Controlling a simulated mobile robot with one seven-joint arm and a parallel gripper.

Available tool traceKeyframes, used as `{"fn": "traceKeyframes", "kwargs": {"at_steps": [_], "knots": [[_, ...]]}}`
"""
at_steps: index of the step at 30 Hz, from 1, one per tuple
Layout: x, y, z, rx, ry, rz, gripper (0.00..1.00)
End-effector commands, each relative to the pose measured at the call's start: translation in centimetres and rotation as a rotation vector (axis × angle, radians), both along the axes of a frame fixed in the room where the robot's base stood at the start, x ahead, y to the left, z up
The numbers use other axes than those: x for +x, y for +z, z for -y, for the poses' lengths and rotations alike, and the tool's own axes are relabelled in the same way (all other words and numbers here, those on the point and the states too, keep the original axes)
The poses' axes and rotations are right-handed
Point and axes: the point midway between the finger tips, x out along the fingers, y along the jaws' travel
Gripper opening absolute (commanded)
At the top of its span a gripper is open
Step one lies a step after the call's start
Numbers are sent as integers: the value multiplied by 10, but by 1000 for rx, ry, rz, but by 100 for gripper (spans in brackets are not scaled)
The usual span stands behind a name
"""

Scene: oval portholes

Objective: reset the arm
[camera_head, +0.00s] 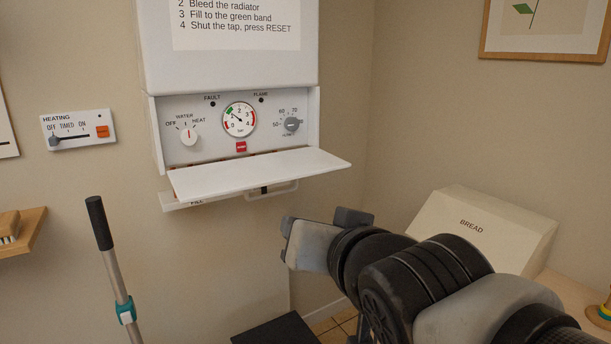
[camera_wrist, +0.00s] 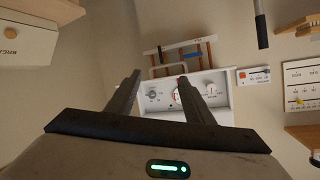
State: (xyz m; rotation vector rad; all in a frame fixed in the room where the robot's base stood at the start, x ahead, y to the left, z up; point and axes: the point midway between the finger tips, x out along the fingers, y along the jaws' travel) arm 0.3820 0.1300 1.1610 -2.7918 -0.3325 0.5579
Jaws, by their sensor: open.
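My gripper (camera_wrist: 159,78) is open and empty; its two dark fingers stand apart in the wrist view. In the head view my arm reaches in from the lower right, with my gripper (camera_head: 328,225) below and right of the boiler's lowered white flap (camera_head: 262,173). The fingers are mostly hidden there by the wrist. The boiler panel (camera_head: 205,140) appears upside down beyond the fingers in the wrist view (camera_wrist: 213,104). It carries a pressure gauge (camera_head: 239,119), a red button (camera_head: 241,147), a selector knob (camera_head: 189,135) and a grey dial (camera_head: 291,124). My gripper touches none of these.
A heating control (camera_head: 78,130) is on the wall at left. A pole with a black grip (camera_head: 99,222) stands at lower left, near a wooden shelf (camera_head: 22,232). A bread box (camera_head: 480,228) sits at right, beyond my arm. Pipes (camera_wrist: 180,53) run under the boiler.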

Motion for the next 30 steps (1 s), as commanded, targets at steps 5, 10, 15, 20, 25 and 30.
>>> {"fn": "traceKeyframes", "kwargs": {"at_steps": [5,10,15,20,25,30], "knots": [[-21,-50,66,-183,-94,-235,48],[-65,-90,109,-303,-104,-481,48],[-114,-106,132,-363,-58,-692,48],[-111,-56,129,-364,-56,-681,48],[-111,-6,129,-364,-57,-680,48],[-111,55,129,-363,-57,-679,48]]}}
